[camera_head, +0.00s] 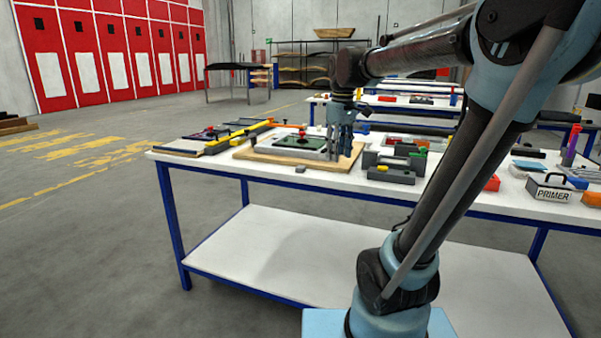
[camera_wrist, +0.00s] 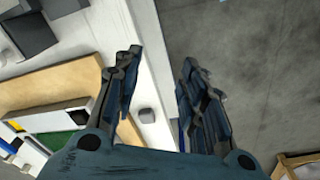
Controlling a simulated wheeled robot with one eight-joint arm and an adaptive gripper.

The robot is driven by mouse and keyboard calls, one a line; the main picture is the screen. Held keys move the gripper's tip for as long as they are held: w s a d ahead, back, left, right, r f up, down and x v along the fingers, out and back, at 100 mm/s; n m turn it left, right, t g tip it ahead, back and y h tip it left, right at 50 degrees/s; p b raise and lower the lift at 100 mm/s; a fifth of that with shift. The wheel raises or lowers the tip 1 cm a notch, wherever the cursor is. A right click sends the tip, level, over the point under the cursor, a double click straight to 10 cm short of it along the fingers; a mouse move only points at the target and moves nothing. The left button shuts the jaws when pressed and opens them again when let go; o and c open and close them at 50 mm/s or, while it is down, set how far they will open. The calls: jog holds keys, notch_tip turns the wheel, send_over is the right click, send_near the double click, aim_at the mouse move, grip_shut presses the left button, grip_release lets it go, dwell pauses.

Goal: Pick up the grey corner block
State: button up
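The small grey corner block (camera_wrist: 146,115) lies on the white table top, between the table edge and a wooden board. A small grey piece that looks like it shows at the front edge of the table in the head view (camera_head: 300,168). My gripper (camera_wrist: 160,66) is open and empty, its two blue-black fingers spread and pointing down. In the wrist view the block appears between the fingers, close to the left one; the height gap cannot be judged. In the head view my gripper (camera_head: 340,150) hangs over the right part of the board.
The wooden board (camera_head: 258,157) carries a framed panel with a green surface (camera_head: 305,143). Dark grey blocks (camera_head: 390,174) stand right of the board. A PRIMER box (camera_head: 549,188) and tools lie farther right.

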jog(key=w+a+r+n+g, duration=0.1)
jog(key=w+a+r+n, duration=0.6)
jog(key=w+a, duration=0.5)
jog(key=m, duration=0.1)
send_over(299, 166)
jog(key=f, duration=1.1)
jog(key=shift+s+d, duration=0.15)
jog(key=shift+s, duration=0.1)
jog(key=shift+w+a+f, duration=0.1)
jog(key=shift+w+f, duration=0.05)
jog(key=shift+f, duration=1.15)
jog(key=shift+w+a+f, duration=0.1)
jog(key=shift+f, duration=1.15)
jog(key=c, duration=0.7)
